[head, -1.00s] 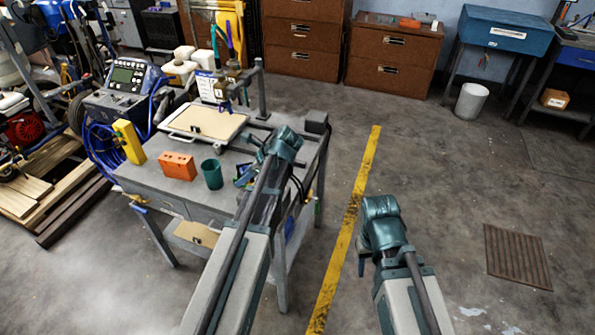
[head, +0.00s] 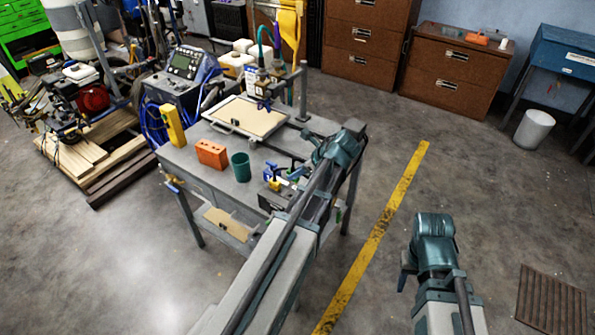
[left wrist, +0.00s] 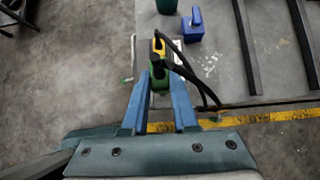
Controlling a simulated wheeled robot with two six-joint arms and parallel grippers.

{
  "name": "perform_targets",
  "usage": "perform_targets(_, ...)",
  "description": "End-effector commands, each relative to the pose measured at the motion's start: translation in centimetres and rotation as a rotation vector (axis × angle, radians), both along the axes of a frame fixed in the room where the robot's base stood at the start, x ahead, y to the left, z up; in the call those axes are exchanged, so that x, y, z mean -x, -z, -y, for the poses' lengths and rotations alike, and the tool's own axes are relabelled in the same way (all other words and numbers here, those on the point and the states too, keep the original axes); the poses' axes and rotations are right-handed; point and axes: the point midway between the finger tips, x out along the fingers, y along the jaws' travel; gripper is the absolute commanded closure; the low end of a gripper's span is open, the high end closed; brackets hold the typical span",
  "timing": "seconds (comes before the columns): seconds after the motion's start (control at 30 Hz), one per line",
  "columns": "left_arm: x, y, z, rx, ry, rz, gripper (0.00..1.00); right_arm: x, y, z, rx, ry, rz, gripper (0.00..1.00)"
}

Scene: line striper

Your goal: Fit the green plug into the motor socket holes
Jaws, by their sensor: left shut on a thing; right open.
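My left gripper (left wrist: 158,80) has blue fingers shut on the green plug (left wrist: 160,84), with a black cable running off to the right. Just beyond the plug in the left wrist view is a yellow part (left wrist: 159,47) at the table's edge, beside a dark body. I cannot tell whether the plug touches it, and no socket holes can be made out. In the head view, my left gripper (head: 290,174) is over the right part of the grey table (head: 210,185). My right gripper (head: 404,270) hangs over the floor, away from the table; its fingers are small here.
A green cup (head: 240,167), orange block (head: 211,154) and yellow box (head: 173,124) stand left of my left gripper. A blue block (left wrist: 194,26) is close beyond the plug. A framed board (head: 247,117) lies behind.

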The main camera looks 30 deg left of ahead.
Motion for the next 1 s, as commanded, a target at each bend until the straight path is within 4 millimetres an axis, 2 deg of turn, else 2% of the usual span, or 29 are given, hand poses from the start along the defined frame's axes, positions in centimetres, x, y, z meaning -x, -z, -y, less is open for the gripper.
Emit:
perform_targets(0.7,0.0,5.4,0.0,-0.001,-0.001,-0.001,1.00,0.0,5.4,0.0,0.000,0.000,0.000,0.50)
perform_targets(1.0,0.0,5.7,0.0,-0.001,-0.001,-0.001,1.00,0.0,5.7,0.0,0.000,0.000,0.000,0.50)
